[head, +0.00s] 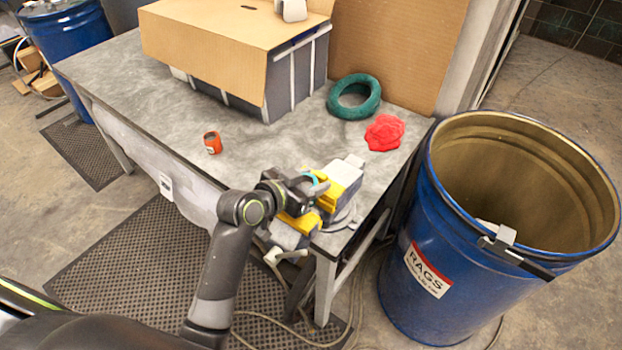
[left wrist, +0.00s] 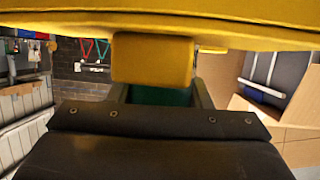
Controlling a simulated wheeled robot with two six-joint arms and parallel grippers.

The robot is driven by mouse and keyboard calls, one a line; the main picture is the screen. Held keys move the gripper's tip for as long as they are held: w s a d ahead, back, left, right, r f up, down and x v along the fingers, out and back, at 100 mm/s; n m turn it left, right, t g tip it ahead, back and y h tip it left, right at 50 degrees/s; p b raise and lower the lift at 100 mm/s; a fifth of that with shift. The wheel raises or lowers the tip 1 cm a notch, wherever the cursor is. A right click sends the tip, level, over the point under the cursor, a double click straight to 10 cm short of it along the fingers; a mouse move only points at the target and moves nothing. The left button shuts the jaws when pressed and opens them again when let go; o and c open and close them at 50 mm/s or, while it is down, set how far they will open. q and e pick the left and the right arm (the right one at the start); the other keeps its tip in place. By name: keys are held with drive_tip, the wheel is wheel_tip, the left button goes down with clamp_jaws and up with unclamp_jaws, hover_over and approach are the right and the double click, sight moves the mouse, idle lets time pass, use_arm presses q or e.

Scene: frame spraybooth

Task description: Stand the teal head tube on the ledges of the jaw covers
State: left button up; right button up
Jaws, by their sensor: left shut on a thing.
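The vise (head: 342,208) stands at the table's front right corner, with yellow jaw covers (head: 331,196) on its jaws. My left gripper (head: 316,184) is at the vise, close against the yellow covers. It is shut on the teal head tube (head: 312,178), of which only a small piece shows. In the left wrist view the teal tube (left wrist: 160,96) is between the fingers, partly hidden behind a yellow block of a jaw cover (left wrist: 152,60). I cannot tell whether the tube touches the ledges. My right gripper is not in view.
A dark green ring (head: 334,106) and a red rag (head: 384,133) lie behind the vise. A small orange can (head: 212,143) stands to the left. A grey crate (head: 281,98) with cardboard over it fills the back. A blue rags drum (head: 408,235) stands right of the table.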

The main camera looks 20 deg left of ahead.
use_arm(q)
drive_tip(key=shift+f, duration=0.3)
drive_tip(key=o, duration=1.2)
drive_tip(key=shift+s, duration=0.1)
drive_tip(key=v, duration=1.7)
drive_tip(key=shift+r, duration=0.15)
